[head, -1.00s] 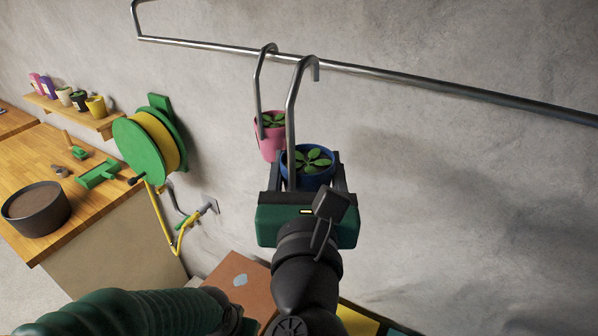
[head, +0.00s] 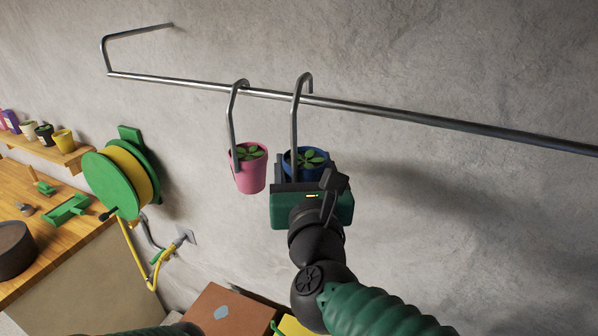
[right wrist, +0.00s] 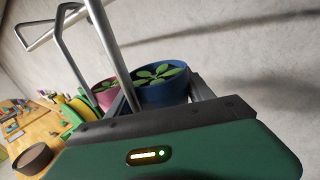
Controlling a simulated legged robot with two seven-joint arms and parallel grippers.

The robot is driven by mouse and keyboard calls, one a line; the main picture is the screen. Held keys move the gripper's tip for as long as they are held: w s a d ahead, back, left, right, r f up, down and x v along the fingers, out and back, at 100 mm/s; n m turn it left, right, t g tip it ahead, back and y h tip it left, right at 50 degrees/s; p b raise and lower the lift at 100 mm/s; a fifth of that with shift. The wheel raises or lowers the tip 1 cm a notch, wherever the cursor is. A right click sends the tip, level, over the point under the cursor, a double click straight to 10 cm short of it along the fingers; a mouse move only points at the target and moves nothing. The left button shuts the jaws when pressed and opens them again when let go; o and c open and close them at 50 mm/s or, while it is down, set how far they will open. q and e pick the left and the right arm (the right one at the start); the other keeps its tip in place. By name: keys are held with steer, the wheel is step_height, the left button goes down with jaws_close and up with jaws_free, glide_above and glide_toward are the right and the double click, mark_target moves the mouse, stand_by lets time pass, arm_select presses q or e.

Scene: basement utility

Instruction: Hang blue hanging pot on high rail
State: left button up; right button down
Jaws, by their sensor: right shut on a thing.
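The blue hanging pot (head: 306,174) holds a small green plant and has a tall grey metal hook (head: 295,125). My right gripper (head: 306,167) is shut on the blue pot, with a finger on either side. It also shows in the right wrist view (right wrist: 163,95). The hook's bent top is at the high rail (head: 400,115) and appears to reach over it. I cannot tell whether it rests on the rail. A pink pot (head: 250,178) hangs from the rail by its own hook, just left of the blue pot. My left gripper is out of view.
A green hose reel (head: 105,185) with yellow hose is on the wall to the left. A small shelf (head: 70,155) with several pots is farther left, above a wooden bench (head: 70,235). The rail and wall to the right are clear.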

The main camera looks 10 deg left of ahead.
steer(key=shift+w+r, duration=0.1)
steer(key=shift+w, duration=0.7)
steer(key=f+b, duration=0.1)
steer(key=b, duration=0.1)
steer(key=d+f+b, duration=0.1)
steer(key=shift+w+f, duration=0.3)
steer(key=shift+a, duration=0.2)
steer(key=shift+c, duration=1.5)
jaws_free()
steer(key=shift+a, duration=0.1)
